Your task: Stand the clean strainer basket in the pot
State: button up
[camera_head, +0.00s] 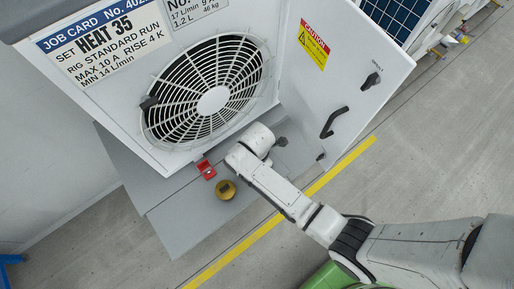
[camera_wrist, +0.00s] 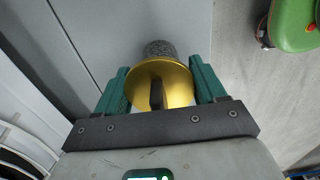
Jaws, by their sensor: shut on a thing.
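The strainer basket (camera_wrist: 160,48) shows in the wrist view as a grey mesh cylinder beyond a round gold cap (camera_wrist: 178,82) with a dark upright tab. My gripper (camera_wrist: 160,92) has its green fingers on either side of this cap and is shut on it. The mesh end points away from my wrist camera.
A red fitting (camera_head: 206,170) is on the shelf near the brass piece. A white cabinet with a round fan grille (camera_head: 205,90) stands behind. Its open door (camera_head: 345,85) with a black handle is to the right. A yellow line (camera_head: 235,252) crosses the floor in front.

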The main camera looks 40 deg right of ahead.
notch_tip(320, 180, up, 9)
jog(key=shift+r, duration=0.15)
jog(key=m, duration=0.1)
jog(key=w+m, duration=0.1)
jog(key=m, duration=0.1)
jog(key=r+m, duration=0.1)
jog(key=shift+w+r, duration=0.1)
jog(key=shift+w, duration=0.15)
jog(key=w+r+m, duration=0.1)
jog(key=m, duration=0.3)
jog(key=w+r+m, duration=0.1)
jog(key=m, duration=0.4)
jog(key=w+r+m, duration=0.1)
jog(key=m, duration=0.4)
jog(key=shift+w+r, duration=0.3)
